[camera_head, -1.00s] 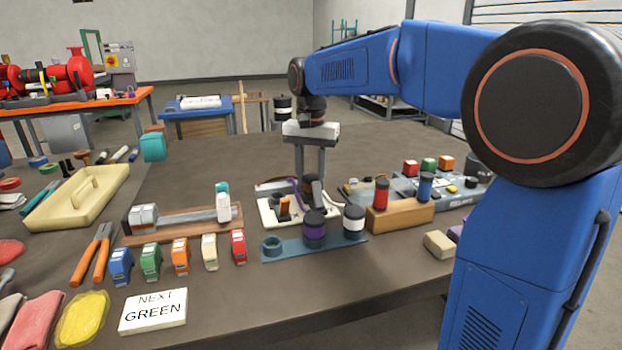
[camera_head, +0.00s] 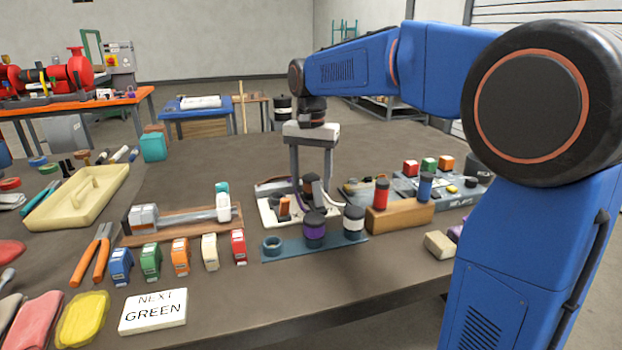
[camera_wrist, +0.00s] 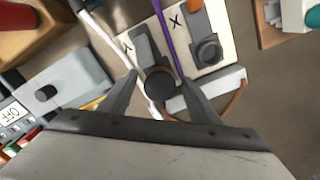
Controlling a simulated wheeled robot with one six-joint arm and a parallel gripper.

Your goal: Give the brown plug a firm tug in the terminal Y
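The brown plug (camera_wrist: 160,84) shows as a dark round top in the wrist view, at the near end of the grey terminal marked Y (camera_wrist: 144,44). In the head view the plug (camera_head: 311,184) stands as a dark cylinder at the white board (camera_head: 268,217). My gripper (camera_wrist: 158,82) is open, one finger on each side of the plug, with small gaps showing. In the head view my gripper (camera_head: 311,176) points down over the board. The terminal marked X (camera_wrist: 207,50) is beside Y, with an orange lever (camera_wrist: 194,6). How deep the plug sits is hidden.
A purple cable (camera_wrist: 162,25) and a white cable (camera_wrist: 101,32) run close to the fingers. A blue rack with purple (camera_head: 314,232) and white-banded (camera_head: 353,222) cylinders stands in front. A wooden block (camera_head: 400,215) is at right.

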